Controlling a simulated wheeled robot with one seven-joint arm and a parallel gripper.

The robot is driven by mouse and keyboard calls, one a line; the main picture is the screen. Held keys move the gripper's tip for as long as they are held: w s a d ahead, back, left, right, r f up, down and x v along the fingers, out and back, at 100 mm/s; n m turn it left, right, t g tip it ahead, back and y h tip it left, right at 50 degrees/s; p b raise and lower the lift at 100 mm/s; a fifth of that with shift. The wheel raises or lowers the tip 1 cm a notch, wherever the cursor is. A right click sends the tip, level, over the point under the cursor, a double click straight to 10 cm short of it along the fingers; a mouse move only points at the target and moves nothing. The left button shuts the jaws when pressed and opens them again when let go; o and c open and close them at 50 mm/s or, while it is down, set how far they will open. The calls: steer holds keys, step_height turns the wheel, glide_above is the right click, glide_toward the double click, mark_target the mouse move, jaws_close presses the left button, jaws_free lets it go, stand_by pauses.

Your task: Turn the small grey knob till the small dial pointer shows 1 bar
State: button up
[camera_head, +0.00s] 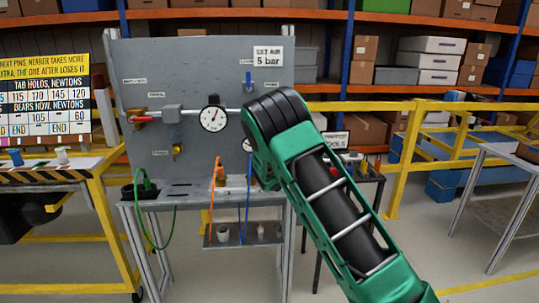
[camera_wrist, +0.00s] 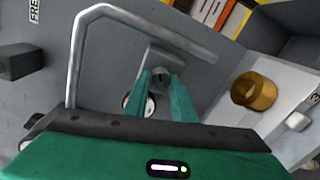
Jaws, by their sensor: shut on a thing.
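The small grey knob (camera_wrist: 159,73) shows in the wrist view, below a grey block on the panel. My gripper (camera_wrist: 162,80) has its two green fingers closed around the knob. The small dial (camera_wrist: 150,106) is a white face partly hidden behind the fingers; its pointer cannot be read there. In the head view only an edge of the small dial (camera_head: 247,145) shows beside my arm. My arm hides the gripper and the knob in the head view.
In the wrist view a bent grey pipe (camera_wrist: 75,60) stands close to the gripper, and a brass cup (camera_wrist: 255,90) is at right.

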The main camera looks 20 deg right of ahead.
steer(key=shift+a+f, duration=0.3)
steer(key=shift+f, duration=0.05)
steer(key=o, duration=1)
steer(key=shift+c, duration=0.2)
steer(key=shift+o, duration=0.5)
steer(key=shift+d+r, duration=0.15)
steer(key=shift+s, duration=0.1)
steer(key=v, duration=1)
steer(key=shift+s, duration=0.25)
